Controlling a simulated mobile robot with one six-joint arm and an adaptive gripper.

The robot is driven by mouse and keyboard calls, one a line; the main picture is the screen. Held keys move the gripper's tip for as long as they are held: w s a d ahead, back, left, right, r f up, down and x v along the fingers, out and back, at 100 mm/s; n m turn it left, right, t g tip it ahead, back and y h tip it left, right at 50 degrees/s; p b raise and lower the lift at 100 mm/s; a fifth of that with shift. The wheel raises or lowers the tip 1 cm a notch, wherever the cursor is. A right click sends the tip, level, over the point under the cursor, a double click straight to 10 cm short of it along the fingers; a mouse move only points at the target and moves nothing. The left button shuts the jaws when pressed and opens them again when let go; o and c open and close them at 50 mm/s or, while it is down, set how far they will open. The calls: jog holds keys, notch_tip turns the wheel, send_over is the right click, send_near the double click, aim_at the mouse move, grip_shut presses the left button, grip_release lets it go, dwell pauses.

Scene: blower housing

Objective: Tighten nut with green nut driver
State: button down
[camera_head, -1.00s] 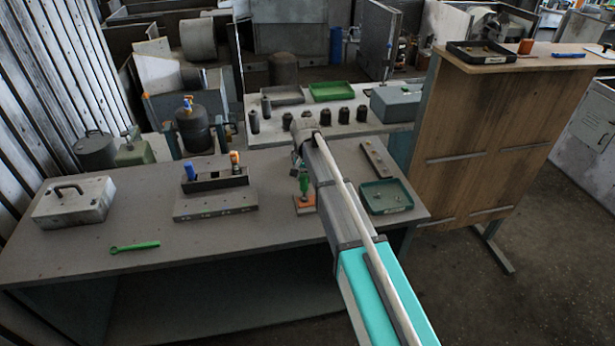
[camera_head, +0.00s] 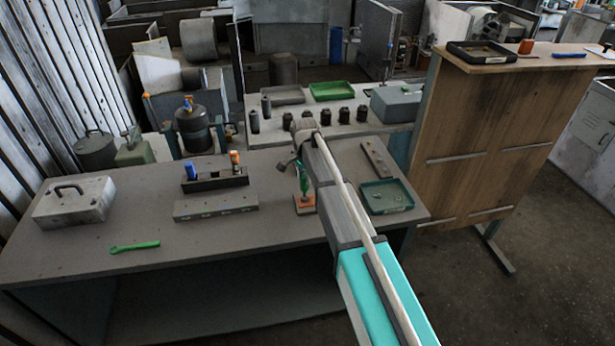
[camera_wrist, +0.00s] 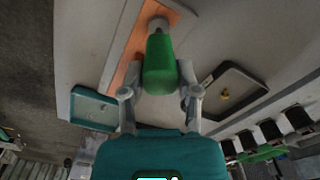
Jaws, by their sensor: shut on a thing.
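The green nut driver (camera_head: 304,181) stands over the orange block (camera_head: 304,204) near the middle of the bench in the head view, leaning slightly. In the wrist view its green handle (camera_wrist: 159,66) lies between my fingers, its tip end over the orange strip (camera_wrist: 131,62). My gripper (camera_wrist: 159,92) is shut on the handle, with a finger on each side. In the head view my gripper (camera_head: 299,168) is small and partly behind my arm. The nut cannot be made out under the driver.
A teal tray (camera_head: 363,208) with small parts lies right of my arm. A grey plate (camera_head: 216,208) and a dark rack (camera_head: 214,184) with blue and orange handles stand left. A green wrench (camera_head: 134,247) and a metal case (camera_head: 73,204) lie farther left. The front bench middle is clear.

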jog(key=shift+r+p, duration=0.35)
jog(key=shift+r, duration=0.05)
jog(key=shift+r+p, duration=1.05)
jog(key=shift+r, duration=0.15)
notch_tip(320, 180, up, 5)
jog(key=p, duration=0.5)
dwell(0.7)
jog(key=shift+f, duration=0.2)
